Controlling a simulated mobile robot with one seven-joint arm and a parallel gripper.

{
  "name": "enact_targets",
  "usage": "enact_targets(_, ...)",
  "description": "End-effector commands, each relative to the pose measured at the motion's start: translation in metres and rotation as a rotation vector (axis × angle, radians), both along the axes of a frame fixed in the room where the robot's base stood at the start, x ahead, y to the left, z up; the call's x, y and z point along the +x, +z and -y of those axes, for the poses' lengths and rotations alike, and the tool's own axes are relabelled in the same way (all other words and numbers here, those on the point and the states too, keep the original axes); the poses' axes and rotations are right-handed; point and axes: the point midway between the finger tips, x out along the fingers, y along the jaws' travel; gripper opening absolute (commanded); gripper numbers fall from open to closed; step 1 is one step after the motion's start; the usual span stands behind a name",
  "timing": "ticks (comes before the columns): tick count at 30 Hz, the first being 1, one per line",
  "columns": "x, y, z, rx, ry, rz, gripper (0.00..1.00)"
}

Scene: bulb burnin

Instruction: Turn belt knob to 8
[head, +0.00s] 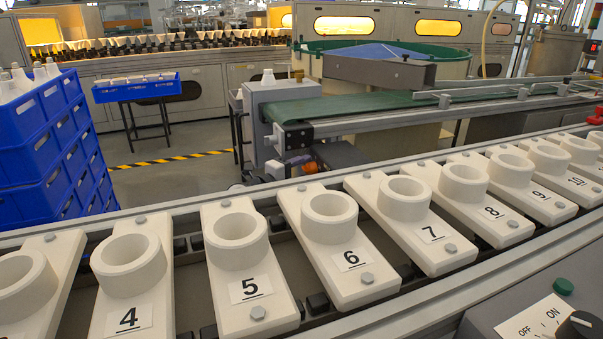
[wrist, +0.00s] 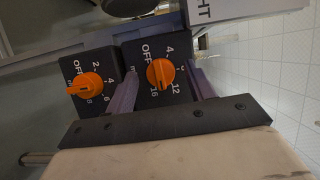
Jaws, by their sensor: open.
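In the wrist view two orange knobs sit on black plates with white scales. The left knob (wrist: 84,86) has marks OFF, 2, 4, 6 and 8. The right knob (wrist: 161,73) has OFF, 4, 12 and 16 readable; part of its scale is covered. I cannot read which knob is the belt knob, or exactly where either points. My gripper (wrist: 163,78) is open, its purple-grey fingers to either side of the right knob. Whether they touch it is unclear. My gripper does not show in the head view.
A white label (wrist: 240,8) and a dark round part (wrist: 128,6) are near the knobs. In the head view, numbered white holders (head: 236,255) line the front rail.

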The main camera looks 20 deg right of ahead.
Motion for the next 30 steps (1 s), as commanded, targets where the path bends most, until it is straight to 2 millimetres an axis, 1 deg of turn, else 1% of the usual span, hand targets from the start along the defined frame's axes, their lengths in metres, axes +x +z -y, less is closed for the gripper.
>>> enact_targets(1,-0.0001,0.0001,0.0,0.0,0.0,0.0,0.52)
enact_targets(9,-0.0001,0.0,-0.0003,0.0,0.0,0.0,0.17)
enact_targets(11,-0.0002,0.0,-0.0002,0.0,0.0,0.0,0.1)
enact_targets(20,-0.0002,0.0016,-0.0003,-0.003,0.0,-0.042,0.1)
enact_targets(26,-0.0003,0.0035,0.0002,-0.005,-0.001,-0.151,0.1)
enact_targets(30,-0.0001,0.0054,0.0003,-0.008,-0.002,-0.267,0.1)
